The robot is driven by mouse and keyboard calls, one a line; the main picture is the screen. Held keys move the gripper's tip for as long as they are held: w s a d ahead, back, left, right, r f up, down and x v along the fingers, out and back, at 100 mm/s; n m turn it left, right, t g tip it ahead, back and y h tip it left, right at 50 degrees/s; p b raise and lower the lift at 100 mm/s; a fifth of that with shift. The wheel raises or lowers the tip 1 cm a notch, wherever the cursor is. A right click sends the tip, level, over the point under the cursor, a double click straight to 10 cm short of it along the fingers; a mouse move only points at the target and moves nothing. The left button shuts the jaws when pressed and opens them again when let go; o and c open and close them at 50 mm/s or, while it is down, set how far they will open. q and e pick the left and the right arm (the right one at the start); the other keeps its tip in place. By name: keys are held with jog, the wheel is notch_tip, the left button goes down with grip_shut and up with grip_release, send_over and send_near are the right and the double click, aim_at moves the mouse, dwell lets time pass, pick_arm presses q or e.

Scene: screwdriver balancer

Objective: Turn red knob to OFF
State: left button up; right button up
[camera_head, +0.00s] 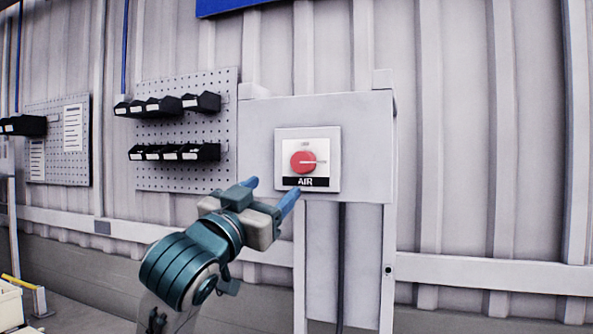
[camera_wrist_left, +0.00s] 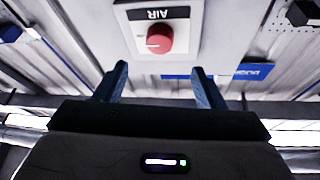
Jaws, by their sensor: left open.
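The red knob (camera_head: 303,161) sits on a white switch plate (camera_head: 326,146) labelled AIR, on the front of a grey box. Its pale pointer line points to the right in the head view. My left gripper (camera_head: 271,190) is open and empty, in front of the box, below and left of the knob and apart from it. In the left wrist view the red knob (camera_wrist_left: 159,38) shows upside down beyond the two blue fingers (camera_wrist_left: 160,84), with nothing between them. The small lettering around the knob is too small to read. My right gripper does not show.
The grey box (camera_head: 370,150) stands on posts against a corrugated wall (camera_head: 470,120). A pegboard (camera_head: 185,115) with several black bins (camera_head: 170,153) is left of the box. A horizontal rail (camera_head: 480,272) runs along the wall. The space directly before the knob is clear.

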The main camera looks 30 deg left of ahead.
aim_at(300, 165)
pick_arm(q)
jog(key=p+x, duration=0.5)
jog(key=x, duration=0.4)
jog(key=shift+w+r+p, duration=0.25)
jog(key=shift+w+p, duration=0.05)
jog(key=shift+w+a, duration=0.1)
jog(key=shift+w, duration=0.4)
jog(key=c, duration=1)
jog(key=shift+o, duration=0.2)
